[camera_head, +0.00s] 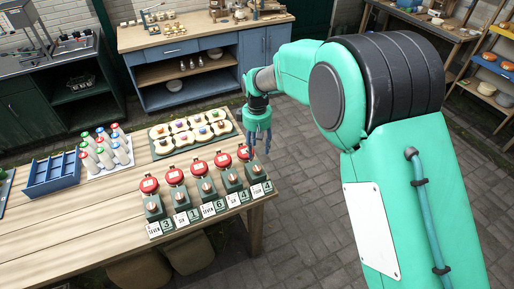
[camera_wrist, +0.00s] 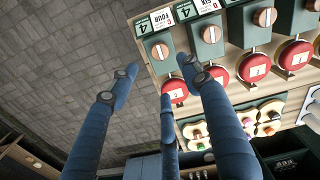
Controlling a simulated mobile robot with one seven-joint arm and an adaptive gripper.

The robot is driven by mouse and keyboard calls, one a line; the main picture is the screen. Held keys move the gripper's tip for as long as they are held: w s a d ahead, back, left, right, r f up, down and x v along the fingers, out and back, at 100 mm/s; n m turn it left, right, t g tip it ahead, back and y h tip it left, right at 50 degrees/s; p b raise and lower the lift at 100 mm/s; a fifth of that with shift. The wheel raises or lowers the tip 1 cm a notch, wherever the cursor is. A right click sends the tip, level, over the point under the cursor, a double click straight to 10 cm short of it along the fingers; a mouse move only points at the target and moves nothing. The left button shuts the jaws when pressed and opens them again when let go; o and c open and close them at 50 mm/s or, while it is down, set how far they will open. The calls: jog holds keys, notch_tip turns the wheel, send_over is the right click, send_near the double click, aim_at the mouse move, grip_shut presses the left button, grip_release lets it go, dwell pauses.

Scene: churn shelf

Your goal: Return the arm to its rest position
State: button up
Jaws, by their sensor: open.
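My teal arm (camera_head: 360,95) reaches from the right side of the head view toward the table's far right corner. My gripper (camera_head: 260,150) has blue fingers and points down beside the table's right edge, just right of the last red-topped device. In the wrist view my gripper (camera_wrist: 157,78) shows its blue fingers spread apart with nothing between them. The fingertips appear over the table's edge, near a red disc (camera_wrist: 175,92); I cannot tell their height above it.
The wooden table (camera_head: 50,235) holds a row of green devices with red discs (camera_head: 205,187) and number cards, a tray of small coloured items (camera_head: 190,133), bottles (camera_head: 106,150) and a blue rack (camera_head: 52,174). A blue-fronted cabinet (camera_head: 252,62) stands behind. Paved floor (camera_head: 310,225) lies open right of the table.

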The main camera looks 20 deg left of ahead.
jog(key=shift+r, duration=0.1)
jog(key=s+d+r+m+t+b, duration=0.1)
jog(key=s+d+r+m+b, duration=0.2)
jog(key=d+r, duration=0.85)
jog(key=s+d+r+m+t, duration=0.1)
jog(key=s+d+r+m, duration=0.25)
jog(key=d+r, duration=0.8)
jog(key=s+d+m+t+b, duration=0.2)
jog(key=s+d+m, duration=0.1)
jog(key=s+d, duration=1)
jog(key=s+d+f+m+t+b, duration=0.1)
jog(key=s+d+m, duration=0.3)
jog(key=s+d, duration=0.6)
jog(key=shift+s+d+f+t, duration=0.15)
jog(key=shift+s+f+t, duration=0.15)
jog(key=shift+s+f, duration=0.75)
jog(key=shift+s+r, duration=0.2)
